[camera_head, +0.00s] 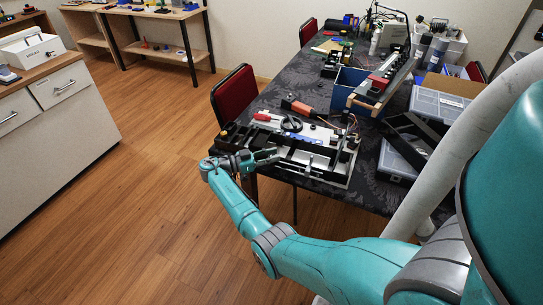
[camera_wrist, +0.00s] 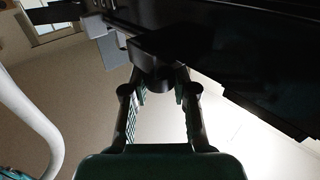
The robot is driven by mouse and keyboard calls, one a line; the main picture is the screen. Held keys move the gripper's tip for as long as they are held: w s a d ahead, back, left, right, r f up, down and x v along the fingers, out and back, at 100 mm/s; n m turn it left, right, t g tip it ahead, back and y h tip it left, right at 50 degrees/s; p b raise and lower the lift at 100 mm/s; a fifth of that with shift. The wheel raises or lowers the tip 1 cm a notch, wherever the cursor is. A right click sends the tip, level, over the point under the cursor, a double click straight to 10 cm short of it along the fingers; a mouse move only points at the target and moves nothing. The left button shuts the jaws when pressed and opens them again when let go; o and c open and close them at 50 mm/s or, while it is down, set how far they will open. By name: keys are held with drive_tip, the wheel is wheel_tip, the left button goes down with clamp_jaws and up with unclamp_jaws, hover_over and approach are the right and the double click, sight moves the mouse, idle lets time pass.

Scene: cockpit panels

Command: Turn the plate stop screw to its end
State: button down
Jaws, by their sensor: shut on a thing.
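The device with a black rail and pale base plate (camera_head: 338,179) lies at the near edge of the table. My gripper (camera_head: 268,157) is at its front left side. In the wrist view, my gripper (camera_wrist: 160,88) has its fingers on either side of a dark round knob, which seems to be the plate stop screw (camera_wrist: 158,77). The fingertips are closed on this knob, under the device's dark body. The screw's thread and its turn angle are hidden in shadow. In the head view the screw itself is too small to make out.
The patterned dark table (camera_head: 300,82) also bears a blue box (camera_head: 347,85), an orange-handled tool (camera_head: 297,106) and grey organiser cases (camera_head: 436,105) at the right. A red chair (camera_head: 234,95) stands at the table's left side. Open wooden floor lies left of my arm.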

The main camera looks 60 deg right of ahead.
drive_tip(key=shift+m+g+y, duration=0.6)
drive_tip(key=shift+g+y, duration=0.1)
drive_tip(key=shift+s+f+m+g+y, duration=0.1)
drive_tip(key=shift+f+m+g+y, duration=0.05)
drive_tip(key=shift+m+g+y, duration=0.2)
drive_tip(key=c, duration=0.9)
unclamp_jaws()
wheel_tip(320, 180, up, 10)
drive_tip(key=shift+r, duration=0.1)
